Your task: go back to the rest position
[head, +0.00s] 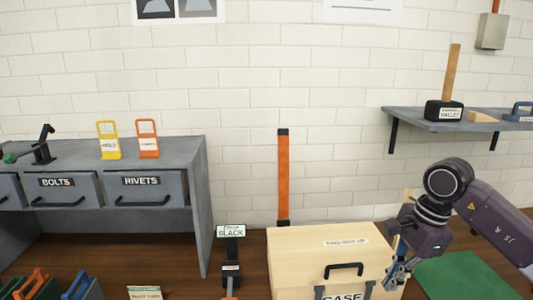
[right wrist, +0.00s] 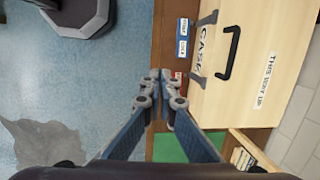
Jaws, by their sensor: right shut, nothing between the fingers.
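My right gripper (head: 394,276) is in front of the right edge of the wooden case (head: 300,258) in the head view, with its fingers pointing down. In the right wrist view its fingertips (right wrist: 161,82) are together with nothing between them. They appear beside the case (right wrist: 262,90), above the brown wooden edge. I cannot tell the exact gap to the case. My left gripper and arm are in neither view.
A grey bench (head: 170,148) with drawers stands at left, bearing yellow and orange tags. A green mat (head: 462,275) lies right of my gripper. A wall shelf (head: 425,123) with a mallet (head: 444,108) is above my right arm. An orange post (head: 283,178) stands behind the case.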

